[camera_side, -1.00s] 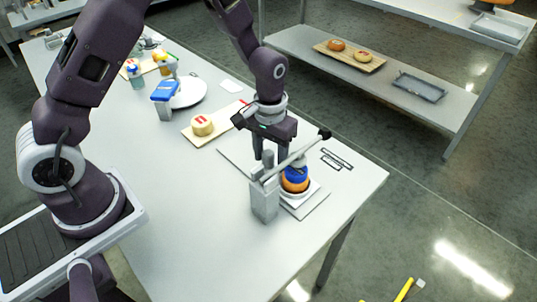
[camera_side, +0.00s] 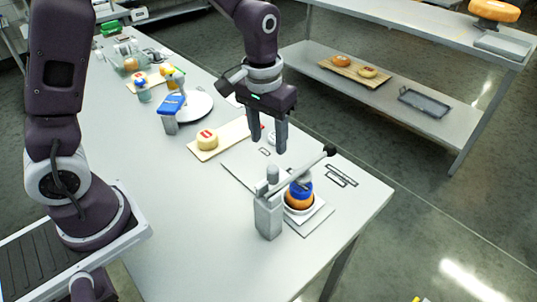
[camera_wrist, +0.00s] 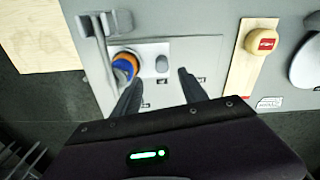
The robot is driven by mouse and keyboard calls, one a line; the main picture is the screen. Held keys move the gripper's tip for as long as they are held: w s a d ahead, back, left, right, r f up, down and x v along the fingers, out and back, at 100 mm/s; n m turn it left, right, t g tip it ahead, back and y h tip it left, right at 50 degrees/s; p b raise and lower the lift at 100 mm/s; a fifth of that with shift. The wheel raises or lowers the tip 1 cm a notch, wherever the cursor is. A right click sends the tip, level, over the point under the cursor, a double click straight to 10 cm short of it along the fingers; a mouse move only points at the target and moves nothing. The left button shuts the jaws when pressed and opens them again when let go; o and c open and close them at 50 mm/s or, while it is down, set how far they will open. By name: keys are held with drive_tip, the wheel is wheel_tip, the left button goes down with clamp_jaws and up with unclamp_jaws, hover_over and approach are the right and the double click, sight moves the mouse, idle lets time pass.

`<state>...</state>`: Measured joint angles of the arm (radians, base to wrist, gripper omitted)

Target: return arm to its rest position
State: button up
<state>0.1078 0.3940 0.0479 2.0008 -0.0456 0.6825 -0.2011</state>
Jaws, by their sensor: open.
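My gripper (camera_side: 267,140) is open and empty, raised above the table (camera_side: 200,240) in the side view. It hangs behind and above the grey lever press (camera_side: 268,212), apart from it. The press has a long arm with a black knob (camera_side: 329,151). Under that arm an orange cheese wheel with a blue top (camera_side: 299,196) sits on a white plate (camera_side: 318,217). In the wrist view my gripper's dark fingers (camera_wrist: 159,88) are spread, with the blue and orange wheel (camera_wrist: 124,67) to their upper left and nothing between them.
A pale cheese wheel with a red label (camera_side: 207,140) sits on a wooden board (camera_side: 228,138). A white round plate (camera_side: 199,106) and a blue-topped device (camera_side: 170,112) stand farther back. A rear shelf (camera_side: 440,112) holds a board of cheeses (camera_side: 352,74) and a grey tray (camera_side: 423,103).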

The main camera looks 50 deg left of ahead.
drive_tip(key=s+a+r+t, duration=0.1)
drive_tip(key=s+r+t, duration=0.1)
drive_tip(key=s+r, duration=0.65)
drive_tip(key=s+a+r+m+t, duration=0.1)
drive_tip(key=s+r, duration=0.1)
drive_tip(key=s, duration=0.4)
drive_tip(key=s+r+m+t, duration=0.1)
drive_tip(key=s+r, duration=0.2)
drive_tip(key=s, duration=0.3)
drive_tip(key=shift+a+t, duration=0.4)
